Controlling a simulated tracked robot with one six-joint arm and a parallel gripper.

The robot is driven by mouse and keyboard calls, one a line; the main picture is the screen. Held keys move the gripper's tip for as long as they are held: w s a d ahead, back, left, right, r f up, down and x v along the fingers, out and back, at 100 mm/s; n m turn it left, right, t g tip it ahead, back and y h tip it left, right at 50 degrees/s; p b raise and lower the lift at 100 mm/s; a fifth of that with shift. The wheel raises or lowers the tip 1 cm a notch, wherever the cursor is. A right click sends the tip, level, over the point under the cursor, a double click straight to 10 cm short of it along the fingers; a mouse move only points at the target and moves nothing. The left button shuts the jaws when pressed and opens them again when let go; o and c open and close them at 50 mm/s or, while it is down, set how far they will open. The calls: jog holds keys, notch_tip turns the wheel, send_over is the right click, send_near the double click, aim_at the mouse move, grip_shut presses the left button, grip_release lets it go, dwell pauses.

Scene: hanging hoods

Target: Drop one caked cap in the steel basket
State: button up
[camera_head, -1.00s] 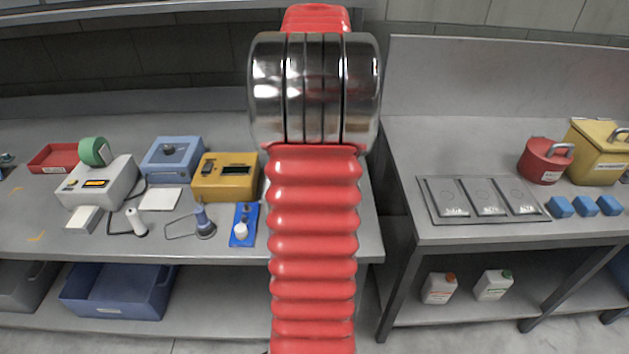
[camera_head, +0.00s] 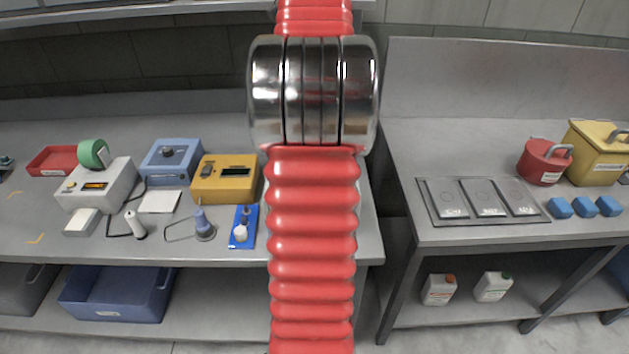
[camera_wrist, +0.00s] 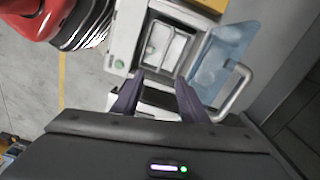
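My gripper (camera_wrist: 160,76) shows in the wrist view with its two dark purple fingers apart and nothing visible between them. Beyond the fingertips is a white machine (camera_wrist: 118,62) with a raised clear blue lid (camera_wrist: 226,52). Its open well holds what looks like the steel basket (camera_wrist: 165,46); I cannot tell its contents. I cannot pick out any caked cap in either view. In the head view my gripper is out of sight beyond my red arm.
A grey curved handle (camera_wrist: 238,90) sticks out beside the lid. In the head view, the left bench (camera_head: 60,232) carries several instruments, and the right bench (camera_head: 480,233) has a three-part panel (camera_head: 482,198), a red canister (camera_head: 540,166) and blue blocks. A gap separates the benches.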

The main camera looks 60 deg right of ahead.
jog(key=shift+r, duration=0.7)
dwell(0.6)
